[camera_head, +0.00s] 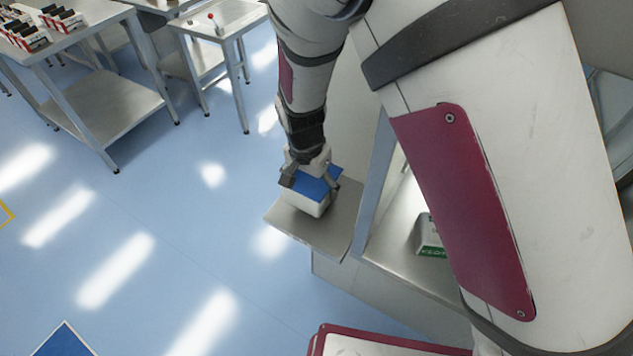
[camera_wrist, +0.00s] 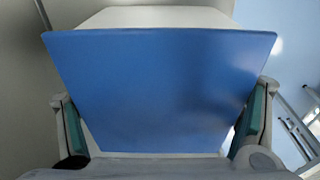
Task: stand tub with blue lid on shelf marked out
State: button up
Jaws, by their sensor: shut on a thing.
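The white tub (camera_head: 305,203) with the blue lid (camera_head: 318,186) is upright in the head view, at or just above a small metal shelf (camera_head: 345,207) that juts from the machine's side. I cannot tell whether its base touches the shelf. My gripper (camera_head: 312,180) is above it with its fingers on opposite sides of the tub. In the wrist view the blue lid (camera_wrist: 160,90) fills the middle, and my gripper (camera_wrist: 160,125) has a green-padded finger at each side of it. Any marking on the shelf is hidden or unreadable.
A machine opening to the right of the shelf holds a white and green box (camera_head: 430,236). Metal tables (camera_head: 110,110) stand at the upper left, one bearing several small boxes. A red-edged white surface (camera_head: 385,345) is at the bottom.

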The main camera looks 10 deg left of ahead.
jog(key=shift+w+a+f+b, duration=0.15)
jog(key=shift+w+b, duration=0.3)
jog(key=shift+w, duration=0.55)
jog(key=shift+f+b, duration=1.15)
jog(key=shift+f, duration=0.6)
jog(key=shift+s+r, duration=0.1)
jog(key=o, duration=1.1)
jog(key=r, duration=0.4)
jog(key=s+r, duration=0.1)
jog(key=r, duration=0.7)
jog(key=shift+s+a, duration=0.15)
jog(key=shift+a, duration=0.05)
